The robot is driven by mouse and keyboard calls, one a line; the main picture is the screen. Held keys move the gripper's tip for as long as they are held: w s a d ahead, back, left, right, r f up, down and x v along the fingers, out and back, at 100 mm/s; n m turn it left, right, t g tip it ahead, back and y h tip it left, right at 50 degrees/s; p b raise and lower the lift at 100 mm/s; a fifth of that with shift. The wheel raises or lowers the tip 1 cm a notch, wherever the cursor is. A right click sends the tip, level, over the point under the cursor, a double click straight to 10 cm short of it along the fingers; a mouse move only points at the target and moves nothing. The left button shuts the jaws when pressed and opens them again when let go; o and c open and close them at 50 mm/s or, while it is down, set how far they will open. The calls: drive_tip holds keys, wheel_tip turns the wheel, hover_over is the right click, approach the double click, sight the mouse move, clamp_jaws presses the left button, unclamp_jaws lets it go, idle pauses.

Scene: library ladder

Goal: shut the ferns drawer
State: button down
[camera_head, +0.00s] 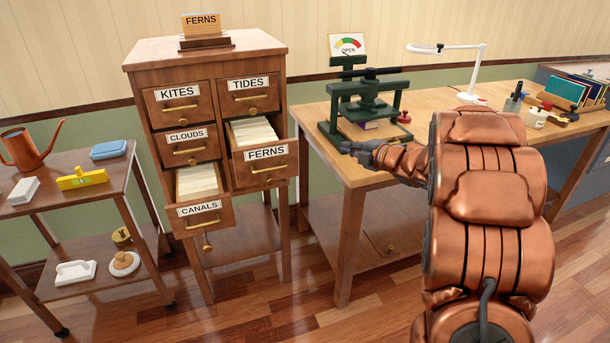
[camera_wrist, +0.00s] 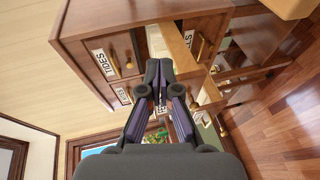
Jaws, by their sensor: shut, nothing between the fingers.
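The ferns drawer (camera_head: 267,161) is in the right column of the wooden cabinet (camera_head: 206,50), below the tides drawer (camera_head: 250,98). It is pulled out, with pale cards showing inside and a brass handle on its front. In the wrist view, an open drawer that looks like it (camera_wrist: 180,50) sticks out beside the tides drawer (camera_wrist: 108,64). My gripper (camera_head: 362,151) is shut and empty, right of the ferns drawer and apart from it, by the green press. In the wrist view my fingers (camera_wrist: 159,68) point toward the cabinet.
The canals drawer (camera_head: 203,212) is also open, at lower left. Kites (camera_head: 180,105) and clouds (camera_head: 187,148) are shut. A green press (camera_head: 366,100) stands on the workbench (camera_head: 318,112) close to my gripper. A side table (camera_head: 70,205) stands left. Floor before the cabinet is clear.

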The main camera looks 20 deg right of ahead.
drive_tip(key=s+a+f+n+g+y+b, duration=0.2)
drive_tip(key=s+a+f+n+y+b, duration=0.15)
drive_tip(key=s+f+n+y, duration=0.35)
drive_tip(key=y+p, duration=0.1)
approach(293, 163)
drive_tip(key=a, duration=0.4)
drive_tip(key=shift+m, duration=0.3)
drive_tip(key=shift+w+a+f+p, duration=0.15)
drive_tip(key=shift+w+p, duration=0.25)
drive_tip(key=shift+w, duration=1.75)
